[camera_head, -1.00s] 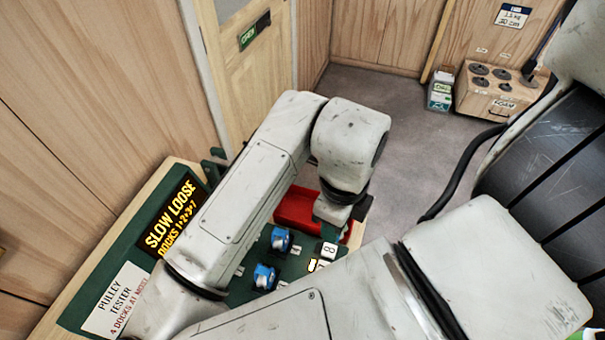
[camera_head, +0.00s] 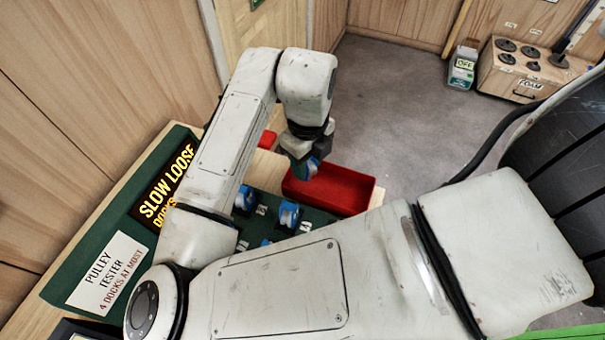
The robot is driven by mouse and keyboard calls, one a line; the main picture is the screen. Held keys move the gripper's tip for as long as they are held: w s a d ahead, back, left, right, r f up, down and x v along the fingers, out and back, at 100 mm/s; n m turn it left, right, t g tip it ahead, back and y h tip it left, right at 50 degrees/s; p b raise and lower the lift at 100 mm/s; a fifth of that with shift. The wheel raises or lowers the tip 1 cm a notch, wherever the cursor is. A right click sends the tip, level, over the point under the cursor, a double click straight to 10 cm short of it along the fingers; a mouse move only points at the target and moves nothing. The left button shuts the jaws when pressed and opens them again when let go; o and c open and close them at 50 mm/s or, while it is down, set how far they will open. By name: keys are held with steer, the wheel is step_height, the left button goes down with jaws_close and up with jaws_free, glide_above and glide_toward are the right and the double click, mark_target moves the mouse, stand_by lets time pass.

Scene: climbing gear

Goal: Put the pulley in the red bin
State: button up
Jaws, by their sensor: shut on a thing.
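My gripper (camera_head: 305,157) is shut on a blue pulley (camera_head: 309,170) and holds it above the left end of the red bin (camera_head: 350,193). The jaws hide part of this pulley. The red bin lies at the right end of the bench, and the part of its inside that shows looks empty. Other blue pulleys stand on the green tester board, one on the left (camera_head: 245,198) and one in the middle (camera_head: 289,214). A further blue one shows partly behind my arm.
The pulley tester's lit sign (camera_head: 165,190) reads "SLOW LOOSE", and a white label (camera_head: 107,272) is beside it. A small red object (camera_head: 267,140) is behind my gripper. A wooden foam box (camera_head: 520,70) stands on the far floor. Grey floor beyond the bin is clear.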

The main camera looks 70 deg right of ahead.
steer(key=shift+w+d+f, duration=0.15)
steer(key=shift+w+f, duration=0.15)
steer(key=shift+f, duration=0.15)
steer(key=shift+w+d+f+b, duration=0.1)
steer(key=shift+w+f+b, duration=0.05)
steer(key=shift+f+b, duration=0.7)
steer(key=shift+w+d+f+b, duration=0.15)
steer(key=shift+f+b, duration=0.45)
steer(key=shift+f, duration=0.4)
steer(key=shift+a+f, duration=0.1)
steer(key=shift+f, duration=0.15)
steer(key=o, duration=1.1)
step_height(320, 180, up, 12)
steer(key=shift+r+p, duration=0.25)
steer(key=shift+p, duration=0.05)
